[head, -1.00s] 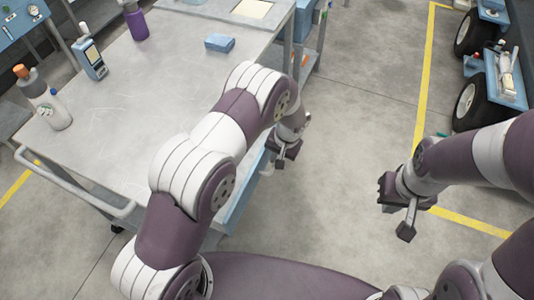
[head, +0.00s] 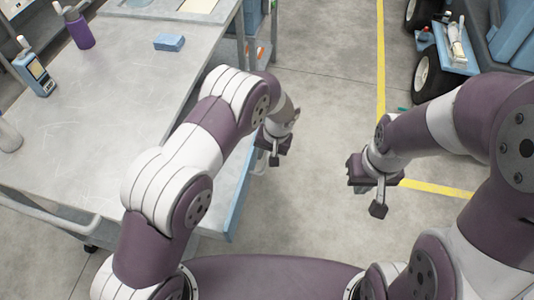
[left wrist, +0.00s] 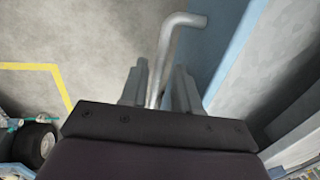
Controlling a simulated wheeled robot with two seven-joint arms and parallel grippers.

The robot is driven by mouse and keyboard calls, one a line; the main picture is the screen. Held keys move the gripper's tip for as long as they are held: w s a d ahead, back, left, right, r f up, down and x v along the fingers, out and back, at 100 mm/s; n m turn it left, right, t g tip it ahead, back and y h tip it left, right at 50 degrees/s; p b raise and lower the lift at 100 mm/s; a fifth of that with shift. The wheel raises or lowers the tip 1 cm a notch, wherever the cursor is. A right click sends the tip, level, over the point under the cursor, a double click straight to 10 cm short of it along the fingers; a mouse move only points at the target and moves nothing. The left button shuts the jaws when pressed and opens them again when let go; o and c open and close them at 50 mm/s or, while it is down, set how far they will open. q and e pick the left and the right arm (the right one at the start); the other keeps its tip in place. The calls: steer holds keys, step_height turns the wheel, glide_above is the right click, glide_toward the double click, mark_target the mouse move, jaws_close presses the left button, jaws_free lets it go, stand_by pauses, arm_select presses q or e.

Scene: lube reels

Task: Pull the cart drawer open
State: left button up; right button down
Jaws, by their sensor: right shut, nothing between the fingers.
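The grey-topped cart (head: 90,130) fills the left of the head view. Its drawer, with a blue front panel (head: 239,200), stands out past the right edge of the cart top, partly open. My left gripper (head: 275,156) is at the outer side of this panel. In the left wrist view, the bent metal drawer handle (left wrist: 172,45) runs between the fingers of my left gripper (left wrist: 160,88), which appear closed around it. The blue panel shows beside it. My right gripper (head: 378,200) is shut and empty, over open floor to the right. My left arm hides part of the drawer.
A purple bottle (head: 79,28), a blue block (head: 169,42) and a handheld meter (head: 37,74) stand on the cart top. A wheeled blue unit (head: 445,50) is at the upper right. Floor between the cart and the yellow line (head: 381,60) is clear.

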arm_select(q)
step_height(320, 180, up, 12)
steer(key=d+b, duration=0.1)
steer(key=d, duration=0.1)
steer(key=shift+s+r+b, duration=0.2)
steer(key=shift+s+b, duration=0.1)
steer(key=shift+d, duration=0.1)
steer(key=s+a+r+n+h, duration=0.1)
steer(key=s+a+r, duration=0.1)
steer(key=s+a, duration=0.7)
steer(key=s+a+r+n+t+h, duration=0.1)
steer(key=s+a+r, duration=0.1)
steer(key=s+a, duration=0.7)
steer(key=shift+a+r, duration=0.2)
steer(key=shift+r, duration=0.05)
